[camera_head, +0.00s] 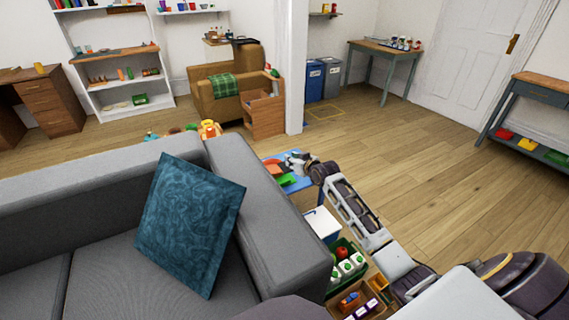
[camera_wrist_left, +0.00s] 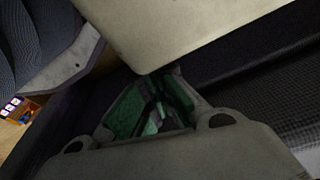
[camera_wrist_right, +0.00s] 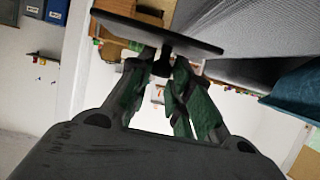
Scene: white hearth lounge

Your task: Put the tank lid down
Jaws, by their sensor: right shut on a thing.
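The tank lid (camera_wrist_right: 150,29) is a thin dark disc with a small knob, in the right wrist view. My right gripper (camera_wrist_right: 164,66) is shut on the knob, and the disc lies just beyond the fingertips. My left gripper (camera_wrist_left: 157,82) shows only in the left wrist view, in shade. Its fingers come together with nothing visible between them. I cannot make out the tank.
A grey sofa (camera_head: 252,220) with a teal cushion (camera_head: 190,222) fills the left front. Beside its arm stand a white box (camera_head: 321,224), a green crate (camera_head: 336,287) of white-and-green items and a wooden crate (camera_head: 345,308). Wooden floor (camera_head: 420,170) is clear to the right.

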